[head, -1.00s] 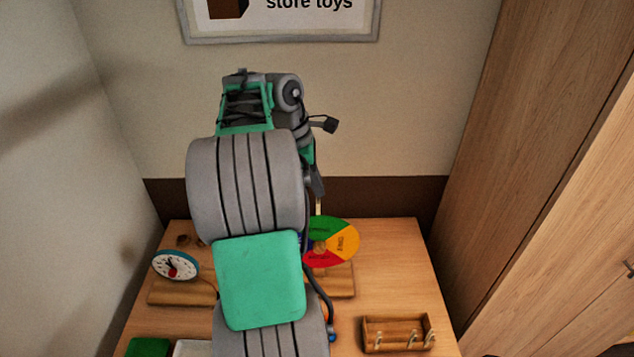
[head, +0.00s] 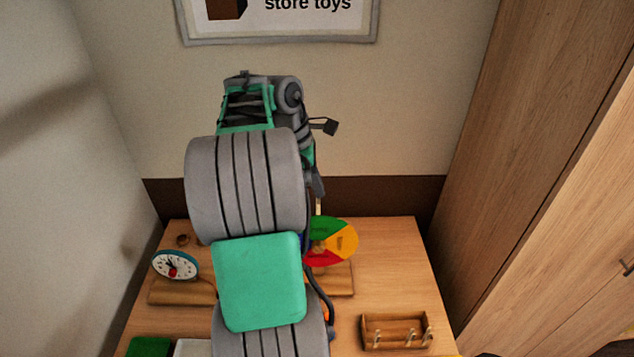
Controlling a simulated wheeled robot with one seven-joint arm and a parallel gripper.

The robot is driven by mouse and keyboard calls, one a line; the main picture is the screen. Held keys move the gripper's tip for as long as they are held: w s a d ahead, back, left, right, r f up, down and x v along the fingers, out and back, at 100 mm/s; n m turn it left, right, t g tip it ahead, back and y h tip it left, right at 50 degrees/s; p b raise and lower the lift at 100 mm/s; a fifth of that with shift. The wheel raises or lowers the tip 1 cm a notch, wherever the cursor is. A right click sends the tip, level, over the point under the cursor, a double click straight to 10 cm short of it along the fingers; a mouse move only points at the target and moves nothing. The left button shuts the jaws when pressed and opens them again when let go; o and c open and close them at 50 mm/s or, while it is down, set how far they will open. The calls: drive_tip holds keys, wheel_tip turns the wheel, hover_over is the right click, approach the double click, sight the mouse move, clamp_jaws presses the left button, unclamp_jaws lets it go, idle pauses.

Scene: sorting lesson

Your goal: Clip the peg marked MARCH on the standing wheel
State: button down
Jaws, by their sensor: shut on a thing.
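The standing wheel (head: 342,240) stands upright on a wooden base (head: 342,279) at the back of the table. Its green, orange and red sectors show; its left part is hidden behind my arm. My gripper (head: 318,195) is just above the wheel's top edge, partly hidden by my arm. It is shut on a thin pale wooden peg (head: 318,208) that reaches down to the rim of the green sector. I cannot tell whether the peg touches the rim, and no marking on it is readable.
A wooden box (head: 396,332) with several pegs on its rim stands front right. A toy clock (head: 176,265) stands at the left on a wooden base (head: 182,291). A green thing (head: 149,347) lies front left. The table right of the wheel is clear.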

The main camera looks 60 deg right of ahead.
sight(318, 202)
idle(0.9)
drive_tip(key=shift+f, duration=0.75)
drive_tip(key=shift+f+b, duration=0.2)
drive_tip(key=shift+b, duration=0.1)
drive_tip(key=shift+f, duration=0.65)
drive_tip(key=c, duration=1.5)
unclamp_jaws()
drive_tip(key=shift+r, duration=0.1)
